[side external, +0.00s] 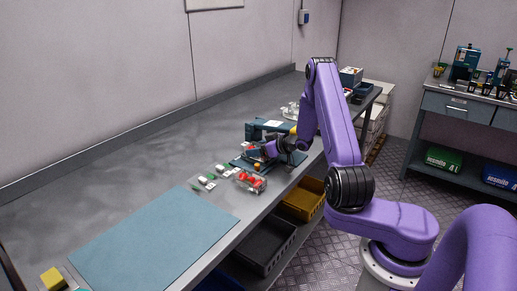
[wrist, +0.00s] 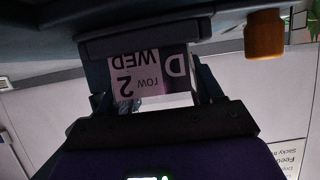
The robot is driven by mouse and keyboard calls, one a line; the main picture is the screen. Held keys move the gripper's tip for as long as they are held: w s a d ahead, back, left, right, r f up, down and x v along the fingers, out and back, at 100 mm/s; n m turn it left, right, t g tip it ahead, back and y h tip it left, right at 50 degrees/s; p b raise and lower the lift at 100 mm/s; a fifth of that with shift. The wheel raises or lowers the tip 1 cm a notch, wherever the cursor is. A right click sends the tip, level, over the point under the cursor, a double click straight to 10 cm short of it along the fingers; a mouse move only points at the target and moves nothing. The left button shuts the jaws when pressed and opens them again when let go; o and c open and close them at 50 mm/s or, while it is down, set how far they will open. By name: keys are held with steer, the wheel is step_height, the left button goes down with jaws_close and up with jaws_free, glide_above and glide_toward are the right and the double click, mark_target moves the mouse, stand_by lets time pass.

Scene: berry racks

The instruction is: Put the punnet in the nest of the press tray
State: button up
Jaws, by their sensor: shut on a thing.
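My gripper (side external: 264,154) is beside the teal press tray (side external: 294,159), low over the bench. In the wrist view my gripper (wrist: 155,85) has its two fingers apart on either side of a thing with a white label (wrist: 136,77) reading "WED row 2", upside down in the picture. I take this held thing to be the punnet; its body is hard to make out. The dark teal press tray fills the top of the wrist view (wrist: 40,35). The nest is hidden, and I cannot tell whether the punnet touches it.
A clear container of red pieces (side external: 250,182) stands near the front edge. Small white and green items (side external: 207,182) lie left of it. An orange cylinder (wrist: 264,35) is close to my gripper. A blue-grey mat (side external: 150,240) lies bare on the bench.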

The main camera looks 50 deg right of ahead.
steer(key=o, duration=1.1)
steer(key=shift+r, duration=0.2)
steer(key=shift+s+r, duration=0.15)
steer(key=shift+s, duration=0.2)
steer(key=s, duration=1.2)
steer(key=shift+s, duration=0.2)
steer(key=shift+r, duration=0.1)
